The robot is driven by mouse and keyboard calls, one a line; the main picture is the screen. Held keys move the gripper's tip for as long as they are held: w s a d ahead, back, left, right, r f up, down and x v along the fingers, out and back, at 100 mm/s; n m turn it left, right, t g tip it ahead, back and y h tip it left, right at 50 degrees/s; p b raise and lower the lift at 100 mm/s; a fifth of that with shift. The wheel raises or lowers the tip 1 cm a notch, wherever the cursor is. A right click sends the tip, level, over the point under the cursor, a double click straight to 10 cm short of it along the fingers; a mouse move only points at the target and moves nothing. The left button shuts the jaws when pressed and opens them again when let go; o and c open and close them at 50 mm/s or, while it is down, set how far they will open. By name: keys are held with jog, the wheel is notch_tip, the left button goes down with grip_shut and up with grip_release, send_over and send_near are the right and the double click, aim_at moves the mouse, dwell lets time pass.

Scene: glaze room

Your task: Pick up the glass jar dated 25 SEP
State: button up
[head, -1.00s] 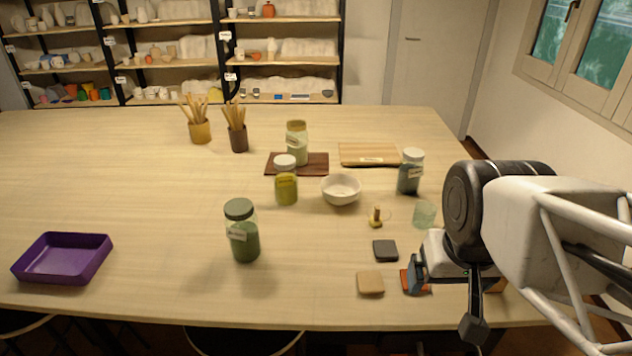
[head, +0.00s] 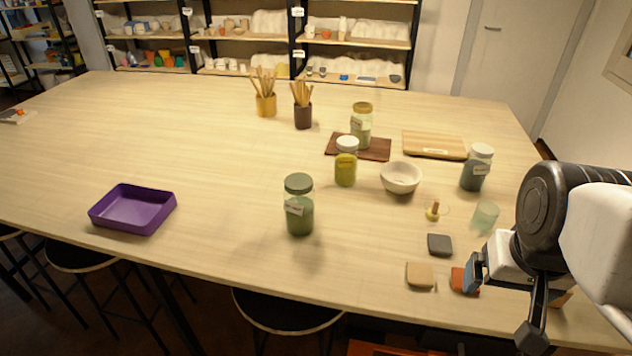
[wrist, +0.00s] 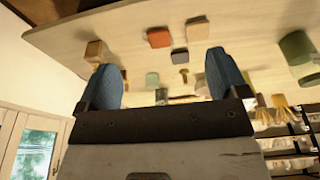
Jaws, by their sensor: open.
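Several lidded glass jars with paper labels stand upright on the table; the label dates are too small to read. A green-lidded jar of green powder (head: 299,208) stands nearest, mid-table. A white-lidded jar of yellow-green powder (head: 346,164) is behind it. A tan-lidded jar of pale green powder (head: 361,128) stands at the dark board. A white-lidded jar of dark grey-green powder (head: 476,170) is at the right. My gripper (head: 475,275) is at the table's right front, apart from all jars. In the wrist view, its blue fingers (wrist: 165,78) are spread and empty.
A white bowl (head: 401,178), a small clear green glass (head: 485,216) and tiles, one dark grey (head: 439,245), lie near the right-hand jars. A dark board (head: 340,145), wooden board (head: 435,137) and tool pots sit behind. A purple tray (head: 133,226) is left; table around it is clear.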

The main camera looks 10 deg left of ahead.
jog(key=shift+o, duration=0.8)
jog(key=shift+a, duration=0.1)
jog(key=m+g+y, duration=0.2)
jog(key=m+y, duration=1.1)
jog(key=m, duration=0.5)
send_near(310, 181)
jog(key=x, duration=0.2)
jog(key=s+x, duration=0.1)
jog(key=x, duration=0.1)
jog(key=shift+f, duration=0.2)
jog(key=shift+w+a+f+m+y, duration=0.15)
jog(key=shift+w+a+m+y, duration=0.15)
jog(key=shift+w+a+y, duration=0.15)
jog(key=shift+d, duration=0.1)
jog(key=shift+x, duration=1.3)
